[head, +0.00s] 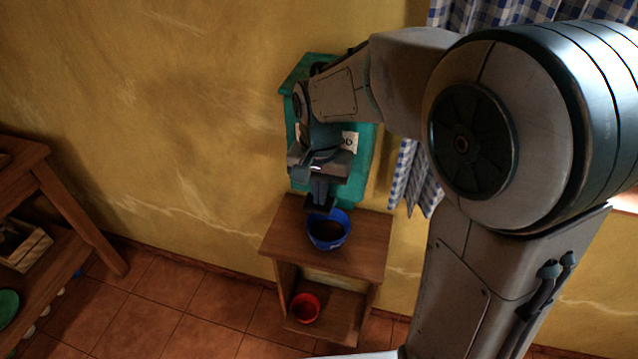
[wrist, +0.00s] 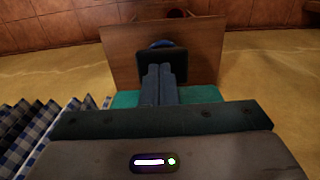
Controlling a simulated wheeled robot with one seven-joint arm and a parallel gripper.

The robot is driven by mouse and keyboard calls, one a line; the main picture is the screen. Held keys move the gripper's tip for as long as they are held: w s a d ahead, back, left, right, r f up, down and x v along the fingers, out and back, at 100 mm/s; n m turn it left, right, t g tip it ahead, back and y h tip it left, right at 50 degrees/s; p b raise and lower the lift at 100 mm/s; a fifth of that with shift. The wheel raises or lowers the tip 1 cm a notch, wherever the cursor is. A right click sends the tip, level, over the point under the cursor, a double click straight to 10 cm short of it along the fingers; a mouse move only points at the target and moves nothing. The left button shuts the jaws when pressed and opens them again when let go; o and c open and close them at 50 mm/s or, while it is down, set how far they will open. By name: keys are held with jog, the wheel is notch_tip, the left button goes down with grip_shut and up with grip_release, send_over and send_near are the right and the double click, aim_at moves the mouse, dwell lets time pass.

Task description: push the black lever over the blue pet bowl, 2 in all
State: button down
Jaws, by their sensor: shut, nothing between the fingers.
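The black lever (head: 316,207) juts out over the blue pet bowl (head: 340,222) from the teal wall dispenser (head: 298,70). The bowl stands on the top of a small wooden stand; its inside looks dark brown. My gripper (head: 319,196) is shut and empty, pointing down, with its fingertips at the black lever. In the wrist view the two fingers (wrist: 159,68) lie side by side over the black lever (wrist: 145,62), seeming to touch it. Only an edge of the blue bowl (wrist: 160,43) shows behind the lever there. My arm hides much of the dispenser.
The wooden stand (head: 368,250) has a lower shelf with a red bowl (head: 305,308). A wooden table (head: 100,225) with a crate (head: 25,248) stands at the left. Blue checked curtains (head: 418,180) hang at the right. The tiled floor between is clear.

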notch_tip(320, 180, up, 14)
jog(key=p, duration=0.1)
jog(key=shift+p, duration=0.3)
jog(key=shift+f, duration=0.1)
dwell(0.6)
jog(key=s+d+f+n+t, duration=0.1)
jog(key=s+d+f+n, duration=0.1)
jog(key=s+d, duration=0.3)
jog(key=s+d+f+n+t, duration=0.2)
jog(key=s+d+f, duration=0.3)
jog(key=s, duration=0.3)
jog(key=shift+s+d+f, duration=0.3)
jog(key=shift+s+d, duration=0.1)
jog(key=shift+d, duration=0.05)
dwell(1.5)
